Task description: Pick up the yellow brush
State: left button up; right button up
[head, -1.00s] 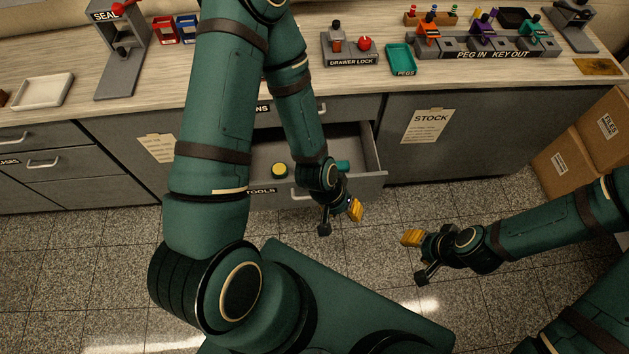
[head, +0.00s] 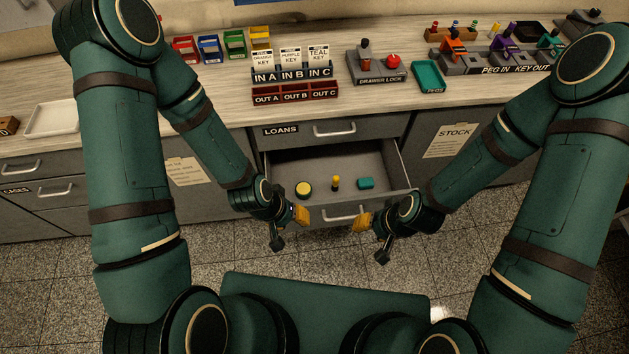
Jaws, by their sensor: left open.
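In the head view the open drawer (head: 390,196) holds three small things. The yellow brush (head: 336,183) appears to be the small slim yellow piece with a dark end in the middle. A round yellow item (head: 303,188) lies to its left and a teal block (head: 366,183) to its right. My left gripper (head: 290,230) is open and empty, in front of the drawer's left part, apart from the brush. My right gripper (head: 371,239) is in front of the drawer's right part, its fingers apart and empty.
The counter above carries a red OUT rack (head: 295,94), the drawer lock box (head: 376,68), a teal pegs tray (head: 429,76) and a white tray (head: 58,119). The drawer front and its handle (head: 343,216) lie close to both grippers. The drawer's back floor is clear.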

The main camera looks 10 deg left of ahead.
aim_at(335, 179)
jog(key=u, duration=1.05)
jog(key=z, duration=1.05)
jog(key=i+j+u, duration=0.15)
jog(key=u, duration=0.15)
jog(key=i+j+u, duration=0.15)
jog(key=u, duration=0.15)
